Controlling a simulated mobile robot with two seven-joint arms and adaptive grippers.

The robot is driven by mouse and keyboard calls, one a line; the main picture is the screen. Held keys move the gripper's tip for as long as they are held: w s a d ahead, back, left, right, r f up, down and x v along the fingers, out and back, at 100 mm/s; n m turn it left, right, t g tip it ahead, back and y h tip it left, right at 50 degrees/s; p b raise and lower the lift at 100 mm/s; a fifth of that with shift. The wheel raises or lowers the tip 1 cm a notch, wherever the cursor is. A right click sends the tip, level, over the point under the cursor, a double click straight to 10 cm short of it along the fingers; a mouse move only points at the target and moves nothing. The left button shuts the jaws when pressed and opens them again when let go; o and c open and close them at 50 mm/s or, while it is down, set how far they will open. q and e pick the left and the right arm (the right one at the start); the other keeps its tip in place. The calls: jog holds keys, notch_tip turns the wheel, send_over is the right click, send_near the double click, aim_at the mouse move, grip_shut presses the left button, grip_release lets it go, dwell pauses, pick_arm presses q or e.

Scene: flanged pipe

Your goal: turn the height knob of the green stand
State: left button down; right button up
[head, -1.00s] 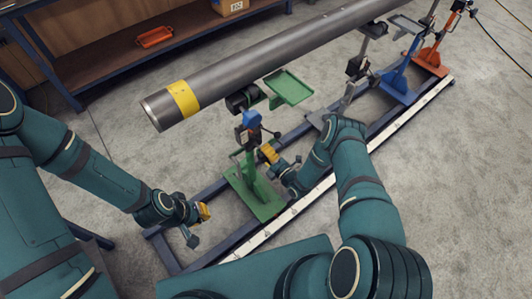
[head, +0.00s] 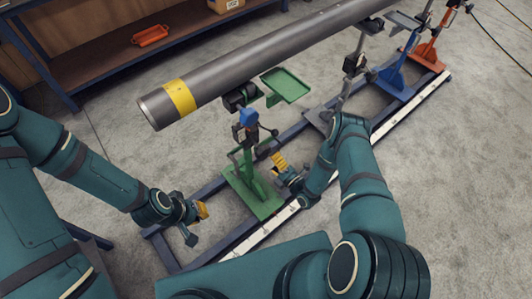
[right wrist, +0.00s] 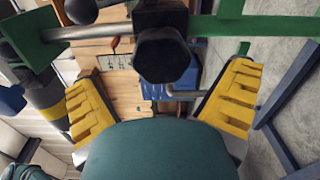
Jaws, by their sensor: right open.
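The green stand (head: 250,185) stands at the near end of the rail frame, below the yellow-banded end of the pipe. In the right wrist view a dark, faceted knob (right wrist: 163,55) shows between and beyond the yellow fingers, apart from both; I take it for the height knob. A metal bar and green stand parts (right wrist: 28,38) show near it. My right gripper (head: 280,161) is open and empty, just right of the stand's post; its spread fingers also show in the wrist view (right wrist: 160,100). My left gripper (head: 203,211) is left of the stand's base, its jaw opening unclear.
The grey pipe (head: 260,55) runs above the stands, with a green tray (head: 287,85) beside it. A blue stand (head: 398,75) and an orange stand (head: 430,50) stand farther along the rail.

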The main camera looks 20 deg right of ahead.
jog(key=v, duration=0.6)
